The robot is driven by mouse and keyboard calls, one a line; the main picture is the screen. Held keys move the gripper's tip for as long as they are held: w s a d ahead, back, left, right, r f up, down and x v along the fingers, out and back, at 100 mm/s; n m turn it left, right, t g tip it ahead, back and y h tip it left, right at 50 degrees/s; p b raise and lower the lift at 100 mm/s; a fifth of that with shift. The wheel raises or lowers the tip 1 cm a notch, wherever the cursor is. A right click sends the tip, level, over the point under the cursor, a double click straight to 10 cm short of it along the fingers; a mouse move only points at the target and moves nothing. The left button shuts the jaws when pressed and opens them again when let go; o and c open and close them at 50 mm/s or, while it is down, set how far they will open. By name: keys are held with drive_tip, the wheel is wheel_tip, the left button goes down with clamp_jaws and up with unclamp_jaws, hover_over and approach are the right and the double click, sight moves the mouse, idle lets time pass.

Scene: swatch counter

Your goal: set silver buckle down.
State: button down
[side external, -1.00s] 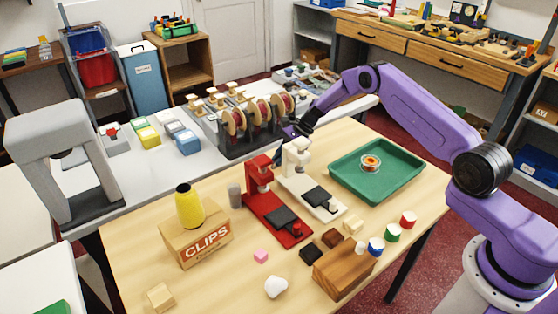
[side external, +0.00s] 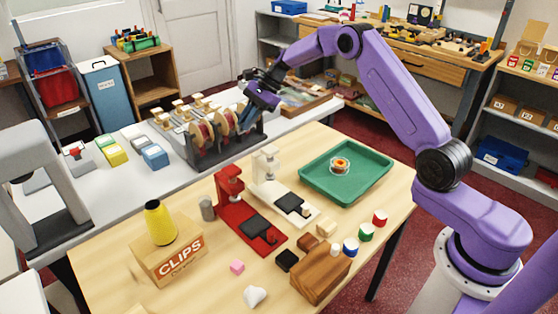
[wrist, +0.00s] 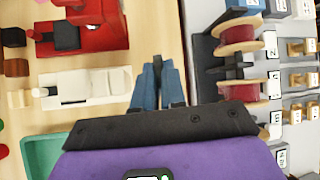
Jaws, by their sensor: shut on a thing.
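My gripper (side external: 246,80) is raised above the far end of the spool rack in the side view. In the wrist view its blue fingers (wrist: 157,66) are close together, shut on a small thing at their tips. I take that thing to be the silver buckle, but it is too small and hidden to make out clearly. No other silver buckle can be picked out.
A spool rack (side external: 190,148) with red spools stands on the grey counter below my gripper. A white press (side external: 266,165), red press (side external: 230,190) and green tray (side external: 318,183) stand on the wooden table.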

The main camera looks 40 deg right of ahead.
drive_tip(key=shift+s+d+r, duration=0.1)
drive_tip(key=shift+d+r, duration=0.05)
drive_tip(key=shift+r, duration=0.75)
drive_tip(key=s+d+m+t+h, duration=0.35)
drive_tip(key=s+d+m, duration=0.7)
drive_tip(key=s, duration=0.55)
drive_tip(key=shift+y, duration=0.35)
drive_tip(key=w+d+f, duration=0.1)
drive_tip(key=w+f, duration=0.3)
drive_tip(key=f, duration=0.1)
drive_tip(key=w+d+f, duration=0.1)
drive_tip(key=w+f, duration=0.8)
drive_tip(key=shift+w+d+f, duration=0.15)
drive_tip(key=shift+d+f, duration=0.25)
drive_tip(key=shift+w+f, duration=0.2)
drive_tip(key=shift+f, duration=1.6)
drive_tip(key=shift+f, duration=0.1)
